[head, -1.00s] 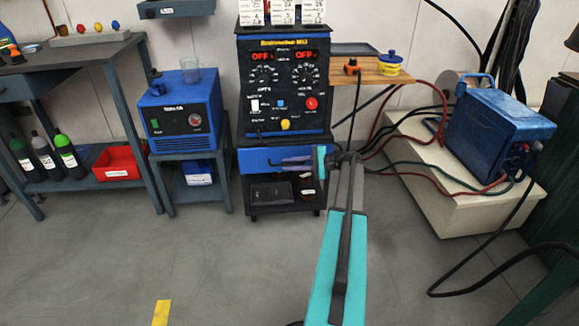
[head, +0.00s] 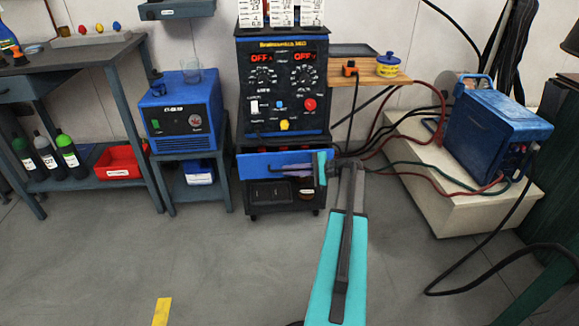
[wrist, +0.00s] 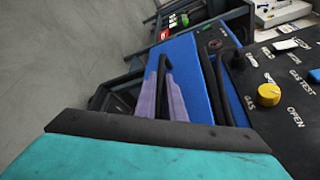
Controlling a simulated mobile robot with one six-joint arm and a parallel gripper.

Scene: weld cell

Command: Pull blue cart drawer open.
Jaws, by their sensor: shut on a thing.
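The blue drawer front (head: 252,167) is part of the dark cart (head: 240,143) below the welding control panel. It stands out from the cart, so the drawer is partly open. My gripper (head: 284,171) reaches across the drawer front from the right and is shut on its handle. The handle itself is mostly hidden by the fingers in the head view. In the wrist view the fingers (wrist: 165,62) meet in front of the blue drawer front (wrist: 193,70).
The control unit (head: 284,90) stands on the cart. A blue machine (head: 180,115) on a small stand is to the left. A blue welder (head: 497,130) with cables sits on a pale step (head: 450,212) to the right. The floor in front is clear.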

